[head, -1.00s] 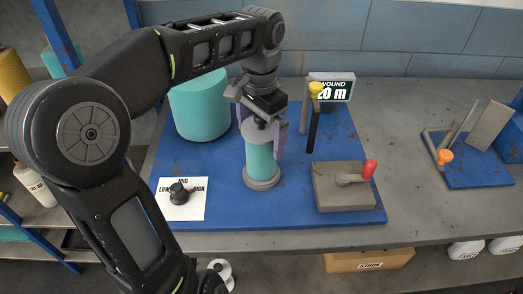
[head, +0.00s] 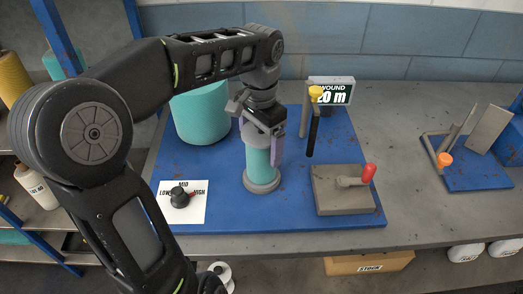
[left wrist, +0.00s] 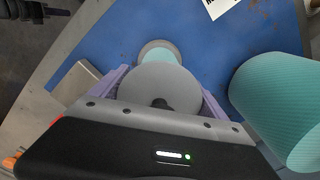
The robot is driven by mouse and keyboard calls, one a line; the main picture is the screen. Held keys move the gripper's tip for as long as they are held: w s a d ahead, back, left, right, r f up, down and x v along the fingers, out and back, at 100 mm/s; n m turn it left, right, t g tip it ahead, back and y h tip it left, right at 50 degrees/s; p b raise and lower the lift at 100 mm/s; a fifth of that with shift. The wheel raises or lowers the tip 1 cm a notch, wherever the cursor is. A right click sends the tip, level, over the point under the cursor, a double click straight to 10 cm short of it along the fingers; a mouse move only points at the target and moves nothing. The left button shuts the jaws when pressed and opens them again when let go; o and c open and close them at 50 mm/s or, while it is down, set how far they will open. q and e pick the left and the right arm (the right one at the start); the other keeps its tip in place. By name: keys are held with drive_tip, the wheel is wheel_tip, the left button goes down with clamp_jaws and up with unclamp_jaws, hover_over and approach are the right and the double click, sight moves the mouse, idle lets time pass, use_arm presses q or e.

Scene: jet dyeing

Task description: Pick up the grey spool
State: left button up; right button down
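The grey spool (head: 262,183) stands upright on the blue board, wound with teal yarn. Its lower flange and yarn show in the head view; my gripper hides its top. In the left wrist view its round grey top flange (left wrist: 158,88) lies between my fingers. My left gripper (head: 261,142) points down over the spool, its purple fingers on either side. In the left wrist view the left gripper (left wrist: 163,92) looks open around the flange; any contact is hard to tell.
A large teal yarn roll (head: 200,112) stands behind left. A dial on a white card (head: 183,208) is front left. A grey block with a red-tipped lever (head: 343,190) is at right. A yellow-topped post (head: 314,120) and a display (head: 331,90) stand behind right.

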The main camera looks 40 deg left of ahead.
use_arm(q)
drive_tip(key=c, duration=1.1)
drive_tip(key=shift+r, duration=0.15)
